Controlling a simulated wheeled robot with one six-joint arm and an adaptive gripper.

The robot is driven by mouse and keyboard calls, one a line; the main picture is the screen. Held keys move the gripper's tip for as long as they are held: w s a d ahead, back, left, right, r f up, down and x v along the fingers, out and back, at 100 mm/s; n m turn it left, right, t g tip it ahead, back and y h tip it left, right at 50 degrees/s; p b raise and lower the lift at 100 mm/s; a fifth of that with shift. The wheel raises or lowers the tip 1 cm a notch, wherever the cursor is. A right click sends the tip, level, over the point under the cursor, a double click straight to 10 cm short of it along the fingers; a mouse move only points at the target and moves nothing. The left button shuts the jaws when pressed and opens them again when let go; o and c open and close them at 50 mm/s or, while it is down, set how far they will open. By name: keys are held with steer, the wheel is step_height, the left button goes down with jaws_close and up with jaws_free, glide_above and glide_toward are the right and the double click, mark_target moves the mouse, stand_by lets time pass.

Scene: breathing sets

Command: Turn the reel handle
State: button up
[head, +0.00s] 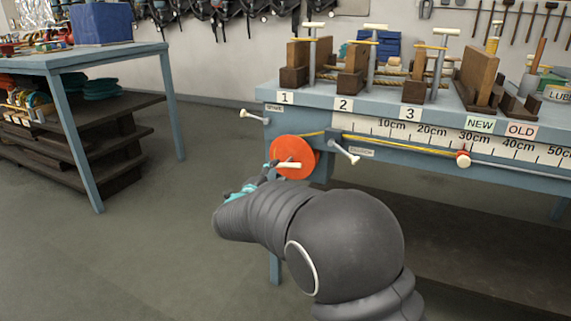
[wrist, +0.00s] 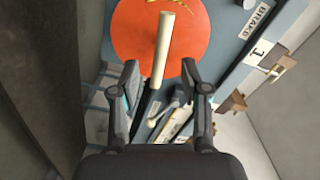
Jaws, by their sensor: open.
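The orange reel disc (head: 291,149) is mounted on the front left of the blue workbench. Its pale handle (head: 289,165) sticks out from its face. My gripper (head: 262,178) is at the reel, partly hidden behind my own arm in the head view. In the wrist view the orange disc (wrist: 190,40) fills the top middle. The handle (wrist: 162,45) points down from it, and its free end lies between the two fingertips. My gripper (wrist: 160,74) is open there, with a gap on each side of the handle.
The workbench (head: 262,95) carries clamps and wooden blocks on top. A pale lever (head: 344,153) juts out right of the reel, and another (head: 254,116) left of it. Open floor lies left, before a shelved table (head: 90,62).

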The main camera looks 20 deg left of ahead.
mark_target(285, 165)
steer(key=w, duration=0.6)
steer(key=shift+d, duration=0.25)
